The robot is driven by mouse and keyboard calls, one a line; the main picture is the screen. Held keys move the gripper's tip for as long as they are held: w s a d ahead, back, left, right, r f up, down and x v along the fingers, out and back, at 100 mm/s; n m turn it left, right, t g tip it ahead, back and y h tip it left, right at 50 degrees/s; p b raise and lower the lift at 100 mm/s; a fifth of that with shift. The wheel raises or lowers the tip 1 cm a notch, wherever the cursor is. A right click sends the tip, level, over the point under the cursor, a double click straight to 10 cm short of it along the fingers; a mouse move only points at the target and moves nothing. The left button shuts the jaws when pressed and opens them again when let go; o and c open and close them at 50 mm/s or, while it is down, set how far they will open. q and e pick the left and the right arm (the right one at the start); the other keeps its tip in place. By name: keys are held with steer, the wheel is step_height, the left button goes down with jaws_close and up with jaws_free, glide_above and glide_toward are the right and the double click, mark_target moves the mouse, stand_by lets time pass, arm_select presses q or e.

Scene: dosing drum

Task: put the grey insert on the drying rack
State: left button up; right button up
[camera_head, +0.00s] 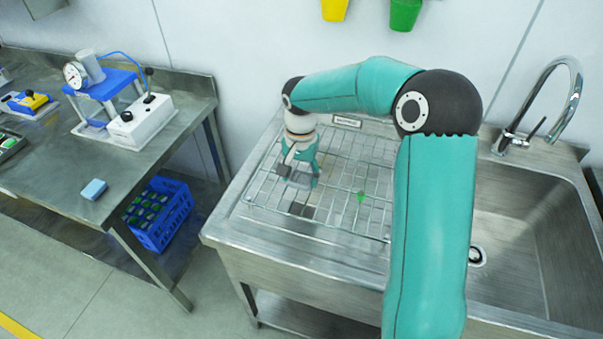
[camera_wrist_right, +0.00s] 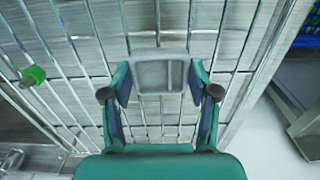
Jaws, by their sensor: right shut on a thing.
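The grey insert (camera_wrist_right: 160,74), a small rectangular piece with a raised rim, sits between the fingers of my right gripper (camera_wrist_right: 160,92) in the right wrist view. The right gripper is shut on it, with one finger at each side. In the head view the right gripper (camera_head: 297,182) points down over the left part of the wire drying rack (camera_head: 340,172); the insert is mostly hidden there by the fingers. The rack's bars (camera_wrist_right: 75,45) lie behind the insert; I cannot tell whether it touches them. My left gripper is not in view.
A small green piece (camera_head: 361,197) is on the rack, right of the gripper. A sink basin (camera_head: 520,230) with a tap (camera_head: 560,95) lies to the right. On the left, a metal bench (camera_head: 60,170) bears a gauge device (camera_head: 145,120) and blue sponge (camera_head: 94,189). A blue crate (camera_head: 160,215) stands below.

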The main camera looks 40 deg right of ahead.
mark_target(301, 180)
steer(key=o, duration=1.1)
step_height(301, 180, up, 12)
stand_by(0.5)
